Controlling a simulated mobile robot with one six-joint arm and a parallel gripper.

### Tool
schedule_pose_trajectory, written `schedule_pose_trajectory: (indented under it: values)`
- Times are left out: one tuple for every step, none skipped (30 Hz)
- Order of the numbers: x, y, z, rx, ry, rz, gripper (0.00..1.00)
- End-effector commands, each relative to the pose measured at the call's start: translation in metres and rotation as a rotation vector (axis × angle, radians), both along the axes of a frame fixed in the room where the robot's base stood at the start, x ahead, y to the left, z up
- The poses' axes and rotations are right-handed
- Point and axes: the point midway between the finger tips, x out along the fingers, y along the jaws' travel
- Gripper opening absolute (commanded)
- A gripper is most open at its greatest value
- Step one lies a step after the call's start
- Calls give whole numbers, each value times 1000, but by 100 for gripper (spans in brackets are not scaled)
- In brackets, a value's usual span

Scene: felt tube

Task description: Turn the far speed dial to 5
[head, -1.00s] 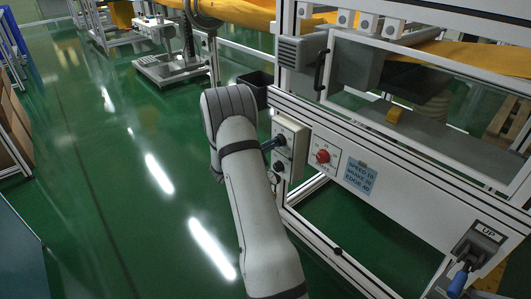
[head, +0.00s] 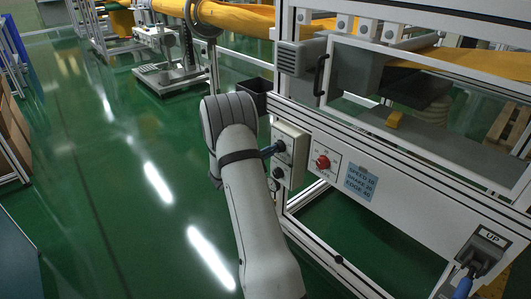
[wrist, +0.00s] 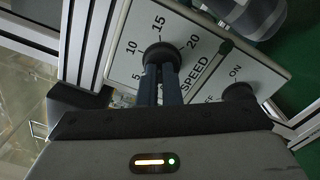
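The speed dial is a round black knob (wrist: 161,56) on a white panel marked 5, 10, 15, 20 and SPEED, seen in the wrist view. My gripper (wrist: 160,78) reaches it with its two dark fingers close together, and they appear closed on the knob's grip. The fingertips cover part of the knob, so its pointer cannot be read. In the head view my gripper (head: 268,151) meets the upper knob on the side control box (head: 299,148); my arm hides part of it.
A second black knob (wrist: 239,93) marked ON sits beside the dial. A red button (head: 322,162) and a blue note (head: 361,182) reading speed, brake and edge values are on the machine front. A blue-handled lever (head: 463,286) marked UP is lower right.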

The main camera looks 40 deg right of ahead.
Motion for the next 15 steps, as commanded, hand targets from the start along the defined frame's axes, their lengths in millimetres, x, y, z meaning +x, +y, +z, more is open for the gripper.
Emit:
schedule_pose_trajectory:
  values:
    - [0,-12,6,-5,-15,-8,23]
    - [0,-10,6,-4,-14,-7,23]
    - [-1,-5,7,-5,-14,-6,23]
    - [-1,-2,7,-5,-13,-6,23]
    - [-1,3,8,-5,-13,-4,25]
    - [-2,10,8,-5,-12,-4,39]
    - [-3,16,8,-5,-11,-4,41]
    - [-3,23,8,-5,-9,-1,44]
    - [-4,31,8,-6,-9,-2,47]
    - [-5,38,8,-6,-8,-1,50]
    - [-5,44,7,-6,-7,0,52]
    - [-6,51,7,-6,-7,0,55]
    - [-6,56,7,-7,-7,1,58]
    - [-7,61,7,-8,-7,1,60]
    - [-7,66,7,-8,-6,1,61]
